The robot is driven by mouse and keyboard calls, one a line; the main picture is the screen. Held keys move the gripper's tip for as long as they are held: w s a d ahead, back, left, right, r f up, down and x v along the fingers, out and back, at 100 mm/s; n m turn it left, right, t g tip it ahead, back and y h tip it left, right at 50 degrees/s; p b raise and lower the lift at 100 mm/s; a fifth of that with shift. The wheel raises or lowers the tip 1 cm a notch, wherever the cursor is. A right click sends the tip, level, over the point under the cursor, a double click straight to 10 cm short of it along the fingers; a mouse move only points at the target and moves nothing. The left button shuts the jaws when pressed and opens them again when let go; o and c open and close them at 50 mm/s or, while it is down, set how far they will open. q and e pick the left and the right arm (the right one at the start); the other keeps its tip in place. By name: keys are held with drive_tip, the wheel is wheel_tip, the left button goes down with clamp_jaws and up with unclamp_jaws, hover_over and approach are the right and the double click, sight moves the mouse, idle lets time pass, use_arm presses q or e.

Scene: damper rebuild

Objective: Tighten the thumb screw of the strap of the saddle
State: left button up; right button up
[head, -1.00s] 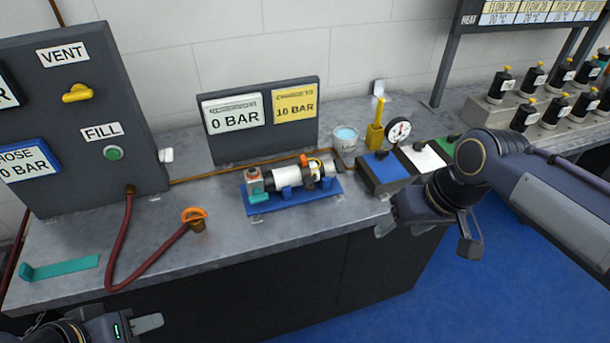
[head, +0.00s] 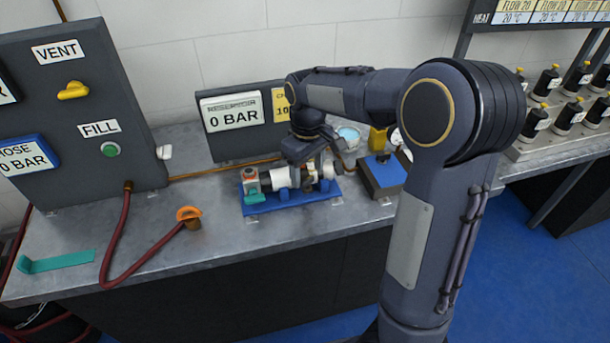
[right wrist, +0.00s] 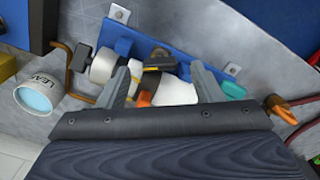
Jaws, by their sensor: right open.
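The white cylindrical damper (head: 284,179) lies along the blue saddle (head: 290,203) on the bench; in the right wrist view the damper (right wrist: 177,90) and saddle (right wrist: 190,62) show again. A dark strap-like part with a yellowish-brown top (right wrist: 158,60) crosses the damper, and an orange part (right wrist: 145,98) shows nearby. I cannot tell which is the thumb screw. My right gripper (right wrist: 160,80) is open above the damper, one finger on either side of these parts, with no clear contact. In the head view my right arm partly hides the damper's right part. My left gripper is out of view.
A cup marked LEAK (right wrist: 36,95) and a copper pipe (right wrist: 72,70) are close to the gripper. A blue block (head: 384,170) stands right of the saddle. The panel with the 0 BAR display (head: 232,113) stands behind. The bench front left has a red hose (head: 118,240).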

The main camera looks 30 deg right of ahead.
sight(307, 183)
drive_tip(key=shift+f, duration=1.2)
drive_tip(key=c, duration=1)
